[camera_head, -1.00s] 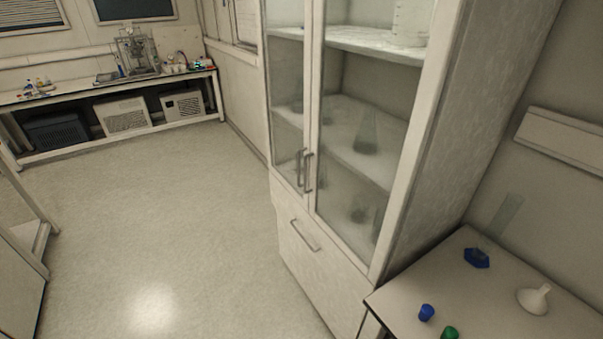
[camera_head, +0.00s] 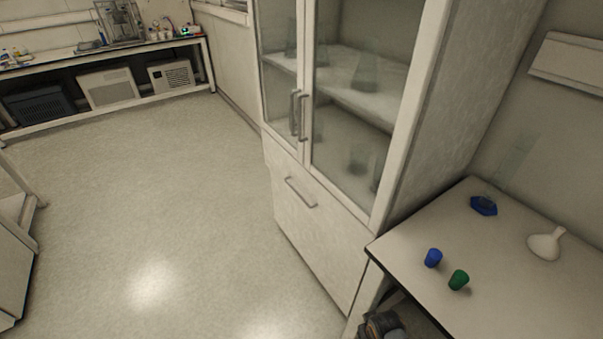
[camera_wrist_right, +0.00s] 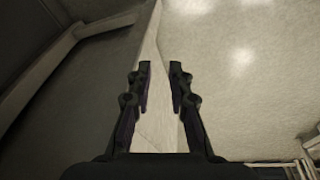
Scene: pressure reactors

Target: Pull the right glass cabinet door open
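The tall white cabinet has two glass doors, both shut. The right glass door (camera_head: 345,175) has a pale frame, with glassware behind its pane. Its vertical bar handle (camera_head: 304,117) is beside the left door's handle (camera_head: 294,112), at the seam between the doors. My right gripper (camera_wrist_right: 160,68) is open in the right wrist view, with nothing visible between its two dark fingers. The door handles are not recognisable in that view.
Below the doors is a drawer with a handle (camera_head: 301,193). A side table (camera_head: 400,245) to the right holds a blue cap (camera_head: 433,257), a green cap (camera_head: 459,279), a blue-based cylinder (camera_head: 484,205) and a white funnel (camera_head: 546,244). Floor (camera_head: 150,200) left of the cabinet is clear.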

